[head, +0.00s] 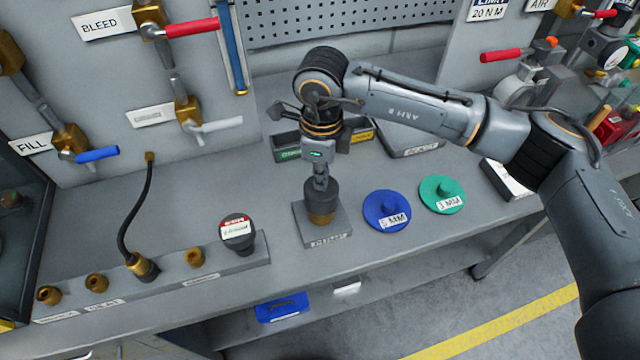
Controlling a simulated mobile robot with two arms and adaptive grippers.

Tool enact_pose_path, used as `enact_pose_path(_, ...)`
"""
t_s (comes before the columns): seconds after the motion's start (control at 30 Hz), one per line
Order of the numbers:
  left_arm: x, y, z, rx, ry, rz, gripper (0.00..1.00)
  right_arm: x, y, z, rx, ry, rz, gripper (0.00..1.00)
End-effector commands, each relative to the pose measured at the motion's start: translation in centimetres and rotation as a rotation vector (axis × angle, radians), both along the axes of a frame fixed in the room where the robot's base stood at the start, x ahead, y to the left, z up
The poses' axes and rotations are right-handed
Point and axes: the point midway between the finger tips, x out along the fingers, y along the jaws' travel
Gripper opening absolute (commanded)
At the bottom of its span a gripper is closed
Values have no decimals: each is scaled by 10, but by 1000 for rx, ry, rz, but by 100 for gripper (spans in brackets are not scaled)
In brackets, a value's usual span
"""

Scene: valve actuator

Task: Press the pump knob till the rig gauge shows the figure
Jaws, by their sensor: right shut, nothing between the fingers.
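The pump knob (322,204) is a dark cylinder with a brass lower part. It stands upright on a square grey plate (341,228) whose front label is too small to read surely. My right gripper (321,182) points down, shut and empty, with its tips at the top of the knob. I cannot tell whether they touch it or hover just above. A black round device with a white and red face (238,230), perhaps the rig gauge, stands on the port block at left; its figure is unreadable. My left gripper is not in view.
A blue "5 MM" disc (379,207) and a green "3 MM" disc (441,191) lie right of the knob. A black hose (129,220) plugs into the port block (215,271). Valves with red, blue and white levers line the back panel. Small bins stand behind the gripper.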

Motion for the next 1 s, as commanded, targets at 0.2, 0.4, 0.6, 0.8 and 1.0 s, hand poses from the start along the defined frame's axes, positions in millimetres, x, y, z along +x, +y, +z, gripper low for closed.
enact_pose_path(0.2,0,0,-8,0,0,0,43,0,0,-9,-2,1,0,0)
enact_pose_path(0.4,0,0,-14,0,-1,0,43,0,0,-15,-2,2,0,0)
enact_pose_path(0.6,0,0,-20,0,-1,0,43,-1,0,-22,-2,2,0,0)
enact_pose_path(0.8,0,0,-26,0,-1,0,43,-1,0,-28,-3,3,0,0)
enact_pose_path(1.0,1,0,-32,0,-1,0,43,-1,-1,-34,-2,4,0,0)
